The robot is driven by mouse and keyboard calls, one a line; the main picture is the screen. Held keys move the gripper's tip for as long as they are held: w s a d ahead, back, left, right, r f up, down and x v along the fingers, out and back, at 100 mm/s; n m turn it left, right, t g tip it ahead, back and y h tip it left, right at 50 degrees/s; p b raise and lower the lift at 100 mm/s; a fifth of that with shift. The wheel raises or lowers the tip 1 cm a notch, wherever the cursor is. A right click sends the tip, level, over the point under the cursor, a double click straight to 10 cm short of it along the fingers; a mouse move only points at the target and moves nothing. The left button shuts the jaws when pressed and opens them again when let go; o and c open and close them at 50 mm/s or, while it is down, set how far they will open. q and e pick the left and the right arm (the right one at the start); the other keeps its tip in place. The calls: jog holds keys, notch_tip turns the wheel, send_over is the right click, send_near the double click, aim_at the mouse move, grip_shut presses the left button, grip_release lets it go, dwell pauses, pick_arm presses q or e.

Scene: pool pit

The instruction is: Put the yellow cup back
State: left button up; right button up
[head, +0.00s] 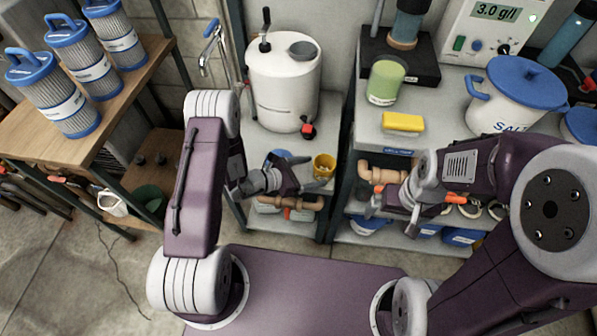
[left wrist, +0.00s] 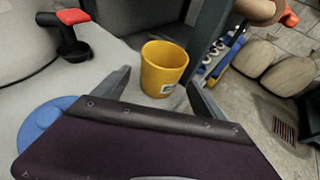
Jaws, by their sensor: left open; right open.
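The yellow cup (head: 324,166) stands upright on the grey shelf in front of the white tank. In the left wrist view the yellow cup (left wrist: 163,68) shows ahead, beyond and between my two fingertips. My left gripper (head: 304,181) is open and empty, just left of the cup and apart from it as far as I can tell. Its fingers also show in the left wrist view (left wrist: 158,85). My right gripper (head: 374,204) is in front of the right-hand shelf unit, with nothing seen in it. Its fingertips are small in the head view.
A white tank (head: 284,82) with a red-handled tap stands behind the cup. A blue disc (left wrist: 46,122) lies on the same shelf. A shelf post (head: 343,180) stands right of the cup. The right counter holds a yellow sponge (head: 402,122), a green beaker (head: 386,82) and a salt pot (head: 505,100).

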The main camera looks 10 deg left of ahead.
pick_arm(q)
jog(key=v, duration=0.7)
jog(key=s+d+r+m+g+y, duration=0.1)
jog(key=s+d+r+m+g, duration=0.15)
jog(key=s+m+g, duration=0.35)
jog(key=s+d+r+m+g+y, duration=0.1)
jog(key=s+r+m+g, duration=0.25)
jog(key=s+m, duration=0.5)
jog(key=w+a+r+m+t+y, duration=0.1)
jog(key=a+r+m+t+y, duration=0.2)
jog(key=a+m+y, duration=0.5)
jog(key=a+r+m, duration=0.1)
jog(key=a+m, duration=0.1)
jog(key=a, duration=0.2)
jog(key=shift+w+y+p, duration=0.2)
jog(key=shift+y+p, duration=0.1)
jog(key=shift+a, duration=0.1)
